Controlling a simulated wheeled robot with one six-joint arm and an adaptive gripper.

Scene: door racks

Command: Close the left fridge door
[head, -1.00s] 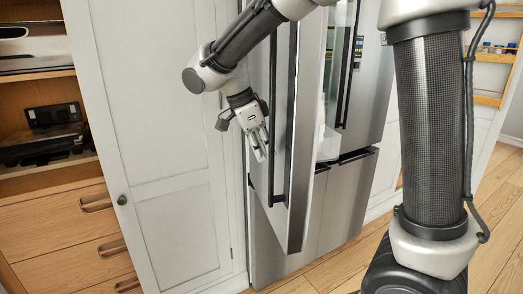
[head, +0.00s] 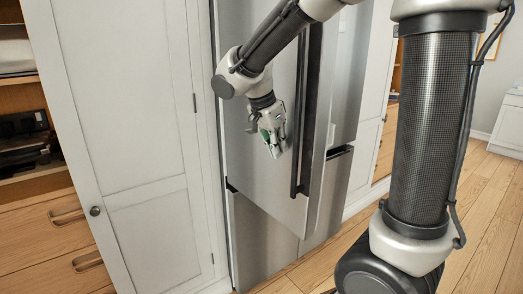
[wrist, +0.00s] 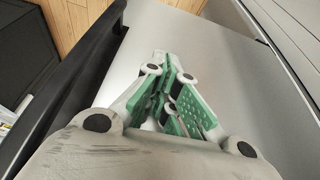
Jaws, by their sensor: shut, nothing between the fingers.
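The left fridge door (head: 262,185) is a brushed steel panel, hinged at its left, with a long dark vertical handle (head: 303,120) near its free right edge. It stands partly open, its lower free corner jutting out past the lower fridge front (head: 262,252). My gripper (head: 273,150) is shut and empty, in front of the door's outer face, left of the handle. In the wrist view its green-padded fingers (wrist: 168,75) are together over the steel face (wrist: 225,75), with the dark handle (wrist: 75,75) at left. Whether the fingertips touch the door I cannot tell.
A white tall cabinet (head: 140,150) with a round knob stands left of the fridge. Wooden drawers (head: 55,235) and shelves are at far left. Wooden floor (head: 485,210) lies open at right. My arm column blocks part of the right side.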

